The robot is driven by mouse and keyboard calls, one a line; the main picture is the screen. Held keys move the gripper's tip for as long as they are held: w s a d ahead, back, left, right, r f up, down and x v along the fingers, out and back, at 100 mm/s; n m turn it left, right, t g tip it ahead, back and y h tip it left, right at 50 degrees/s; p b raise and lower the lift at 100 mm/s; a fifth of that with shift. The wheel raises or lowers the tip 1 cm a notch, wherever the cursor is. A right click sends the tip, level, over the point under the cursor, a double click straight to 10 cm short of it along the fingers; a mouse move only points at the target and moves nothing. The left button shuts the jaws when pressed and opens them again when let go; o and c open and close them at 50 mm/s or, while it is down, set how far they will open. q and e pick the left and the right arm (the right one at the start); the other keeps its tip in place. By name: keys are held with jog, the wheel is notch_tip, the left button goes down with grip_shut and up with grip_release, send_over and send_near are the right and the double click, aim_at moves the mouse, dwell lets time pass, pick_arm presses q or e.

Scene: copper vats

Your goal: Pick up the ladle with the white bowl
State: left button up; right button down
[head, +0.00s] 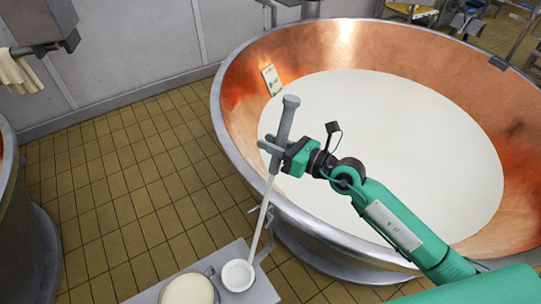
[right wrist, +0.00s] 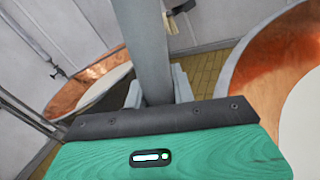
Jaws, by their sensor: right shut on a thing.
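The ladle has a thick grey handle (head: 287,118), a thin pale shaft (head: 262,218) and a white bowl (head: 238,275) at its lower end. My right gripper (head: 271,147) is shut on the grey handle, below its knobbed top. The ladle slants down to the left, and its bowl is at the metal table, beside a round container. I cannot tell whether the bowl touches the table. In the right wrist view the grey handle (right wrist: 145,45) runs up between the fingers. My left gripper is not in view.
A large copper vat (head: 240,100) full of white liquid (head: 400,150) stands beneath and behind my right arm. The small metal table (head: 262,292) holds a round container of pale liquid (head: 187,290). Another vat (head: 25,215) stands at the left edge. Tiled floor (head: 120,180) lies between.

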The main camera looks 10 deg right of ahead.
notch_tip(320, 180, up, 27)
jog(key=p, duration=0.4)
jog(key=shift+f+p, duration=0.2)
jog(key=shift+p, duration=0.2)
